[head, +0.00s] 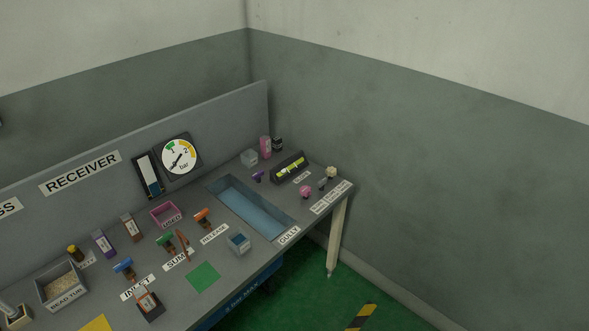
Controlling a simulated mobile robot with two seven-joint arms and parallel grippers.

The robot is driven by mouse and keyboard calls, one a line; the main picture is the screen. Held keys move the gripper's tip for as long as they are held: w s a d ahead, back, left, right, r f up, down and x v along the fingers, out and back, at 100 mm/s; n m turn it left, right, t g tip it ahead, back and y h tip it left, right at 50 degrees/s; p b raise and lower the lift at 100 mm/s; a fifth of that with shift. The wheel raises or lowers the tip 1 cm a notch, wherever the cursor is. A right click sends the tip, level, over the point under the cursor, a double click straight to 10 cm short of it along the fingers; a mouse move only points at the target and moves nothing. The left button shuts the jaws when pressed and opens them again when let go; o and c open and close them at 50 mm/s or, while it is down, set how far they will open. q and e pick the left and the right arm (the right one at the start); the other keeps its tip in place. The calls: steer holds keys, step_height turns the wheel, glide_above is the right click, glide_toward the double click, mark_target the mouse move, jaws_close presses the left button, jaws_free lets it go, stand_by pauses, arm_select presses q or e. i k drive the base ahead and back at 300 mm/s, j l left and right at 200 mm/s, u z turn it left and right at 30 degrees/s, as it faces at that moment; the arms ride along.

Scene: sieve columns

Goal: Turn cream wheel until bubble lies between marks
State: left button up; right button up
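A small cream wheel (331,172) stands at the right end of the bench, near its back right corner. A dark level housing (275,179) with a yellow-green vial (290,168) lies to the left of the wheel. The vial shows light and dark patches, but the bubble and its marks are too small to tell apart. Neither of my grippers is in the head view, and nothing touches the wheel or the level.
A pink wheel (305,190) and a grey one (322,184) stand close to the cream wheel. Pink and black jars (265,147) and a clear block stand behind the level. A sunken blue gully (248,207) lies left. Coloured valves fill the bench's left part.

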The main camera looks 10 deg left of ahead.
mark_target(330, 172)
steer(key=u, duration=2.85)
steer(key=z, duration=2.75)
steer(key=i+l+u, duration=0.25)
steer(key=u, duration=0.2)
steer(key=i+l+u, duration=0.45)
